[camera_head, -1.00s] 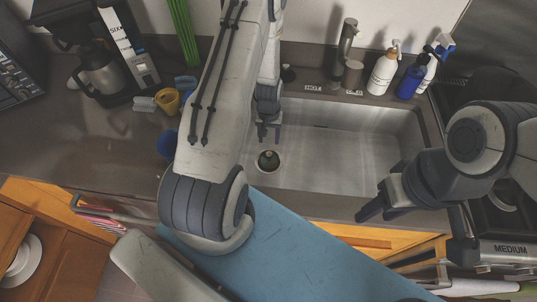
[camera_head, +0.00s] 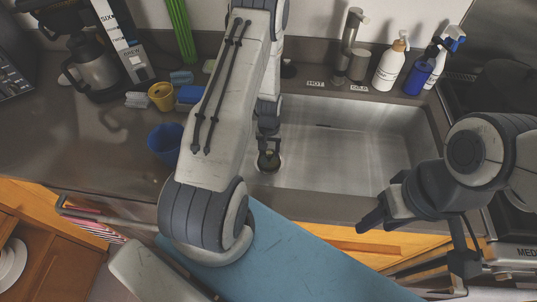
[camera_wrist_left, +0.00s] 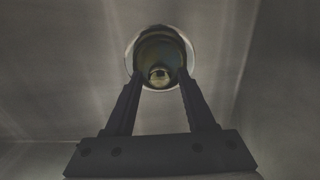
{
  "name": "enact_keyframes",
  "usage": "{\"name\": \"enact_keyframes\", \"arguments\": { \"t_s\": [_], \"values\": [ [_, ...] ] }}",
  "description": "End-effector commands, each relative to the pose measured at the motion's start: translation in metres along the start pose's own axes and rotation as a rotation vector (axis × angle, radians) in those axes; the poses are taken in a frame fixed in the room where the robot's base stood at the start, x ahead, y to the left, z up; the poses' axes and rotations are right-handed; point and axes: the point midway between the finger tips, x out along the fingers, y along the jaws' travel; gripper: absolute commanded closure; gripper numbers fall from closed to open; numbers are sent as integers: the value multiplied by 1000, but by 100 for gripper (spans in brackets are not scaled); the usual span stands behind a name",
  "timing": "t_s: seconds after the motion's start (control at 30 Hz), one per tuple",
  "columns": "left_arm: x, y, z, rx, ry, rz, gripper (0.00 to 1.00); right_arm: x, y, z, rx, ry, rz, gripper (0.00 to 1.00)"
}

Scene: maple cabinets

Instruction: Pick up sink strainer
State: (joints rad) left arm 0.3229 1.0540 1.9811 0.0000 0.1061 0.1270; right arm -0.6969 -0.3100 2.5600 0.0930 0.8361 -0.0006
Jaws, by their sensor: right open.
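The sink strainer (camera_wrist_left: 160,50) is a dark round piece with a small shiny centre, sitting in the drain at the bottom of the steel sink (camera_head: 345,150). In the head view the strainer (camera_head: 268,165) is partly hidden by my left gripper (camera_head: 268,147), which points down right over it. In the left wrist view the left gripper's fingers (camera_wrist_left: 160,80) are apart, one tip at each side of the strainer's near part. Whether they touch it I cannot tell. My right gripper (camera_head: 372,207) is open and empty over the sink's front right edge.
A faucet (camera_head: 347,45), a white pump bottle (camera_head: 390,66) and a blue spray bottle (camera_head: 419,77) stand behind the sink. A yellow cup (camera_head: 162,96), a blue cup (camera_head: 165,142) and a coffee maker (camera_head: 95,65) are on the left counter.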

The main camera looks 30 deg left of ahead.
Motion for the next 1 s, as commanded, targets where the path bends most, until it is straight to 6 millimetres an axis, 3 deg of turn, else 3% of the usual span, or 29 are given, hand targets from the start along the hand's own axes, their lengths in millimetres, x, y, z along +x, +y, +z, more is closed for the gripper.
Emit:
{"name": "enact_keyframes", "arguments": {
  "t_s": [0.03,0.3,0.57,0.83,1.0],
  "values": [
    [0,0,0,0,0,0,53,0,0,0,0,0,0,50],
    [0,0,0,0,0,0,100,0,0,0,0,0,0,50],
    [-9,0,0,0,0,0,100,-7,0,0,0,0,0,50],
    [-59,0,0,0,1,0,100,-46,-3,-2,0,0,0,50],
    [-73,0,0,0,-1,0,100,-55,-4,-3,0,0,0,50]
  ]
}}
